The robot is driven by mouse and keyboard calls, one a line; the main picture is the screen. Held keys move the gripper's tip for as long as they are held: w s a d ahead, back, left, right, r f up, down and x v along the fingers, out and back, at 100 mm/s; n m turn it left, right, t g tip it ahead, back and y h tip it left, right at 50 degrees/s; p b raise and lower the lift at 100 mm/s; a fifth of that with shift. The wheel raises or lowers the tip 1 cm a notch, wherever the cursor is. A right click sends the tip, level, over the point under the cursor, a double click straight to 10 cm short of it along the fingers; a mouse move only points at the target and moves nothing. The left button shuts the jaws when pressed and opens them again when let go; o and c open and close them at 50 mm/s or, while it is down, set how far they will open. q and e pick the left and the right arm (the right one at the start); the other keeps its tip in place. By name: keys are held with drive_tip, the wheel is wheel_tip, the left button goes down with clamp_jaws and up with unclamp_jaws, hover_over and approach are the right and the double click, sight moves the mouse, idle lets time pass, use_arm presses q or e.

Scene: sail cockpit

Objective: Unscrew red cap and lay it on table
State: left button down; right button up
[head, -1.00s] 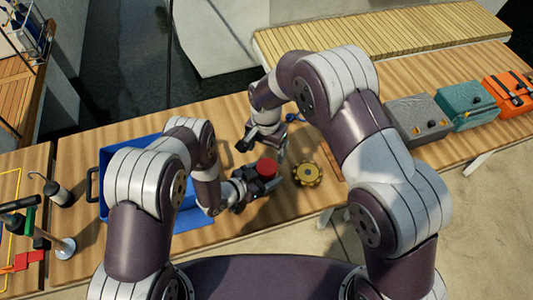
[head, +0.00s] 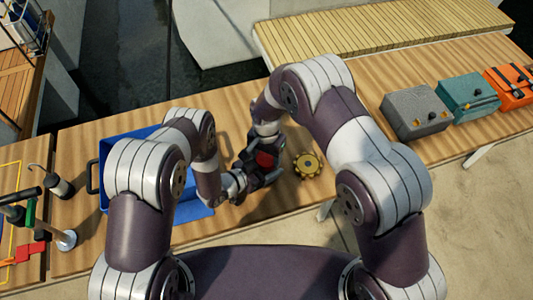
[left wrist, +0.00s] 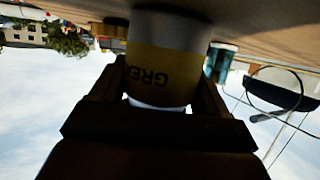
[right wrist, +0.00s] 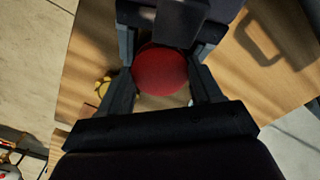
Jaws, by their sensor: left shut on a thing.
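The red cap (head: 265,160) sits on top of a container over the table; it also shows in the right wrist view (right wrist: 160,70). The container (left wrist: 165,60) is white with a yellow label reading "GRE". My left gripper (head: 243,180) is shut on the container from the side, with a finger on each side in the left wrist view. My right gripper (right wrist: 165,75) is above the cap, its open fingers on either side of it. Whether a finger touches the cap I cannot tell. In the head view the right gripper partly hides the cap.
A yellow knobbed wheel (head: 307,166) lies on the table (head: 345,105) just right of the grippers. A blue bin (head: 130,150) stands at left, partly behind my left arm. Grey (head: 415,118), teal and orange cases stand at far right. The table between is mostly clear.

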drive_tip(key=n, duration=0.3)
drive_tip(key=o, duration=1.2)
drive_tip(key=shift+r, duration=0.15)
